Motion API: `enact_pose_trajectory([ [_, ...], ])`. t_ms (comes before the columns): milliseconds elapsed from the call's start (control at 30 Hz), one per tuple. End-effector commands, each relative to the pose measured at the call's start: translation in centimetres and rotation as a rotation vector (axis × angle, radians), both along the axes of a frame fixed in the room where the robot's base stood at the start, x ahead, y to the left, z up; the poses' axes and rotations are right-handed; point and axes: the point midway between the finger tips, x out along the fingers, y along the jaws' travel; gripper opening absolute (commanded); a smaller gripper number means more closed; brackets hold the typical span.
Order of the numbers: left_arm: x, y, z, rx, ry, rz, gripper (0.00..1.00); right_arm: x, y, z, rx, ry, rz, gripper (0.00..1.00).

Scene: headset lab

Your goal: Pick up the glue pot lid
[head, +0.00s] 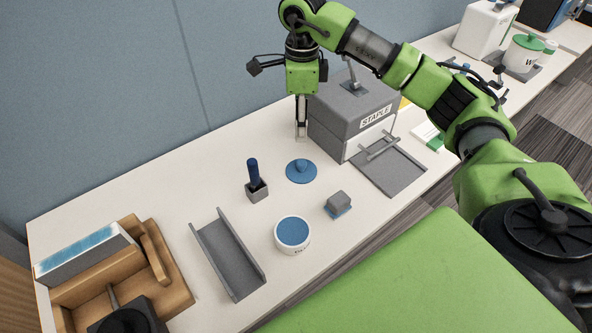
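The glue pot lid (301,172) is a round blue disc with a raised knob. It lies flat on the white table, near the middle of the head view. The glue pot (292,236) is a white tub with blue contents and a partly legible label; it stands open, in front of the lid. My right gripper (301,136) points down just behind the lid in the picture, beside the grey stapler block. Its fingers look narrow from this side, so their opening is unclear. It does not touch the lid. My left gripper is not in view.
A grey box marked STAPLE (348,112) stands close right of the gripper, with a flat grey plate (390,170) before it. A blue-handled tool in a grey holder (257,191), a small grey block (338,203), a grey channel (228,257) and a wooden tray (172,272) stand around.

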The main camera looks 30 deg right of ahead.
Motion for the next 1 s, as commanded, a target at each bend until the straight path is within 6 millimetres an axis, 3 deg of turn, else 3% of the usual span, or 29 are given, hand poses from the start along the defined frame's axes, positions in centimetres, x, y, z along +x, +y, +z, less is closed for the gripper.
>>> enact_pose_trajectory([
  [33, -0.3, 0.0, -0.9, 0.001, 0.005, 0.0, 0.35, 0.0, 0.0, -0.9, -0.001, 0.001, 0.0, 0.39],
  [133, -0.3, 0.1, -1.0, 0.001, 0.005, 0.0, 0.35, 0.0, 0.0, -1.4, -0.001, 0.002, -0.001, 0.39],
  [500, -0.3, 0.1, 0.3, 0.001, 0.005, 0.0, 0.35, -0.1, 0.0, -7.7, 0.0, 0.004, 0.0, 0.39],
  [833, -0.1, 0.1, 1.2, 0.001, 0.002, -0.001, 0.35, -0.3, -0.1, -10.4, 0.0, 0.004, 0.0, 0.39],
  [1000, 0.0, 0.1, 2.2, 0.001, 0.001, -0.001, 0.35, -0.5, -0.3, -13.1, 0.001, 0.004, -0.001, 0.39],
])
